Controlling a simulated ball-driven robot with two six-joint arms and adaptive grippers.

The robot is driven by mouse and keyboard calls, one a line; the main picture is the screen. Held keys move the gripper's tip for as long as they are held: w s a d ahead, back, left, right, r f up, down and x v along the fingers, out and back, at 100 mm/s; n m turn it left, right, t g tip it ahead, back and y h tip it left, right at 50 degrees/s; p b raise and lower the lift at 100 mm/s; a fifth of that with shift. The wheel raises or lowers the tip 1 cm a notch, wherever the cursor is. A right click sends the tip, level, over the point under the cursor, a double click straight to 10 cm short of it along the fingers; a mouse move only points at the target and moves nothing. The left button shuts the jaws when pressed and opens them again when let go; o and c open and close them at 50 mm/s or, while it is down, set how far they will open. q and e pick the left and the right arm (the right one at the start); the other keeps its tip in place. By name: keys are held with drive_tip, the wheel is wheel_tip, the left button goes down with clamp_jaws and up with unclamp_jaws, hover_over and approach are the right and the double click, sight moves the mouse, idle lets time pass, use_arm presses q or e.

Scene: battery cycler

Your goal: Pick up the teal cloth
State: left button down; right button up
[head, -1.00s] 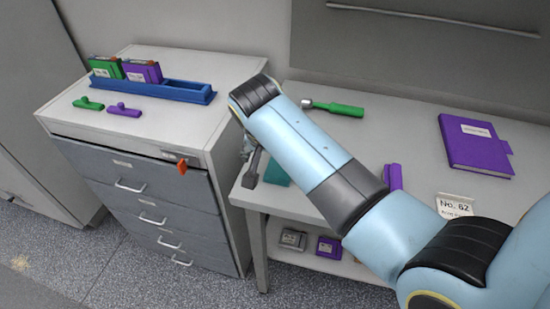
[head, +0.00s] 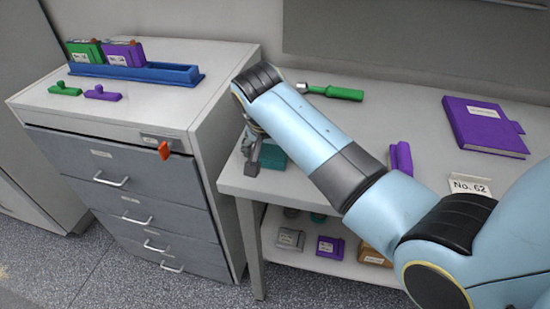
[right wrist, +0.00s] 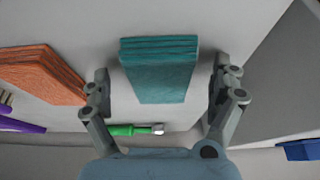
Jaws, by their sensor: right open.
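The teal cloth (head: 273,156) lies folded on the light table near its left end, partly hidden behind my right arm in the head view. In the right wrist view the cloth (right wrist: 160,70) shows as a layered teal block between the two spread fingers. My right gripper (head: 256,158) is beside the cloth in the head view, mostly hidden by its own wrist. In the right wrist view the right gripper (right wrist: 162,78) is open and empty, with space between each finger and the cloth. My left gripper is not in view.
A green-handled tool (head: 335,92), a purple book (head: 485,126), a purple object (head: 400,158) and a "No. 62" card (head: 468,188) are on the table. An orange-brown block (right wrist: 42,75) lies beside the cloth. A drawer cabinet (head: 120,190) with a blue rack (head: 150,75) stands left.

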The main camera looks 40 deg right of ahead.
sight(272, 151)
drive_tip(key=shift+r, duration=0.1)
drive_tip(key=c, duration=1.2)
drive_tip(key=shift+c, duration=0.2)
drive_tip(key=shift+w+r, duration=0.1)
drive_tip(key=shift+r, duration=0.4)
wheel_tip(272, 151, up, 3)
drive_tip(key=shift+f, duration=0.15)
drive_tip(key=s+d+r, duration=0.7)
drive_tip(key=d, duration=0.2)
drive_tip(key=shift+s+r+b, duration=0.15)
drive_tip(key=shift+s+b, duration=0.05)
drive_tip(key=shift+b, duration=0.1)
